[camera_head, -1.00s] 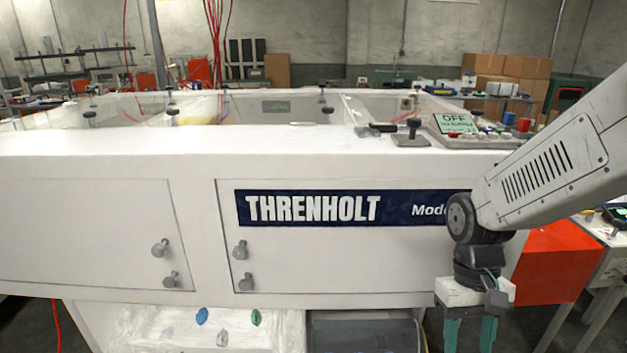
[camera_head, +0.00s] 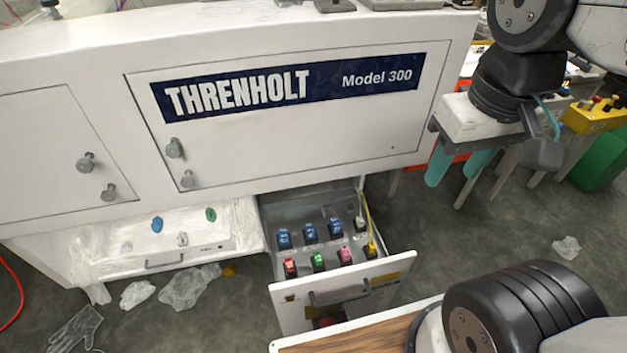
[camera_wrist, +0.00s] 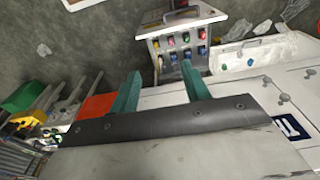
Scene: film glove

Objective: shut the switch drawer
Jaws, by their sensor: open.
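The switch drawer (camera_head: 341,292) is pulled out below the white cabinet marked THRENHOLT (camera_head: 300,120). Its tray holds several blue, red, green, pink and yellow switches, and its white front has a dark bar handle (camera_head: 339,296). The drawer also shows at the top of the wrist view (camera_wrist: 182,21). My gripper (camera_head: 457,185) is open and empty, with teal fingers pointing down. It is right of the cabinet's corner, higher than the drawer and apart from it. Both fingers also show in the wrist view (camera_wrist: 160,90).
A plastic-wrapped panel (camera_head: 155,240) with knobs and a handle is left of the drawer. Crumpled plastic (camera_head: 190,287) and a clear glove (camera_head: 75,328) lie on the floor. A yellow control box (camera_head: 597,118) and green bin (camera_head: 600,160) stand at right. Floor right of the drawer is mostly clear.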

